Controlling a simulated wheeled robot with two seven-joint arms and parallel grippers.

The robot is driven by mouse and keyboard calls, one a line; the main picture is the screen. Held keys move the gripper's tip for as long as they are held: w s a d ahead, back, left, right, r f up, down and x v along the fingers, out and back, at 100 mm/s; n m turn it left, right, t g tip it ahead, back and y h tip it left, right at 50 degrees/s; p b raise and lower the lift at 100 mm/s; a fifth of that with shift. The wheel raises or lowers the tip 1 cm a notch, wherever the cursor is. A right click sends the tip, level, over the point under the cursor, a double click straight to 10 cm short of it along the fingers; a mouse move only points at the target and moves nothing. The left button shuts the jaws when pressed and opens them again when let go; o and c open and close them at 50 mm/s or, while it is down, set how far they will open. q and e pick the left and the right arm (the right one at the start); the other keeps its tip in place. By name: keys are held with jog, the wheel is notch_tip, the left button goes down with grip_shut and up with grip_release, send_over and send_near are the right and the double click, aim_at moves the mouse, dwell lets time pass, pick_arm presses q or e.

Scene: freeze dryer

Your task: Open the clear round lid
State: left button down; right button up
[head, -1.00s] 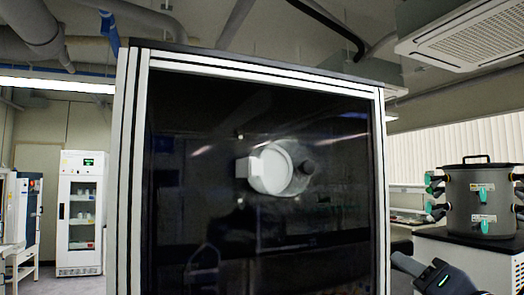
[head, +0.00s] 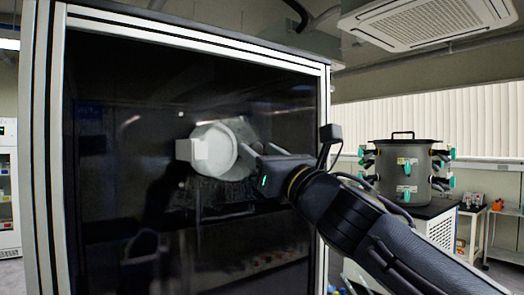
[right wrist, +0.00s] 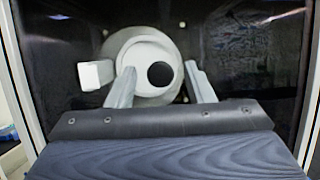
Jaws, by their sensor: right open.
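The round lid (head: 238,135) sits on a white round port (head: 212,150) in the dark front panel of the cabinet. In the right wrist view the lid (right wrist: 145,52) shows as a pale disc with a black knob (right wrist: 160,75). The lid looks closed against the port. My right gripper (head: 254,150) reaches in from the right and is open. In the right wrist view its fingers (right wrist: 160,72) stand on either side of the knob, with gaps visible. In the head view the gripper hides the knob. My left gripper is not in view.
A white block (right wrist: 95,75) juts out at the left of the port. The cabinet has a pale metal frame (head: 45,150). A grey drum with green valves (head: 405,170) stands on a bench to the right.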

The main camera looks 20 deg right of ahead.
jog(key=shift+c, duration=0.3)
grip_shut()
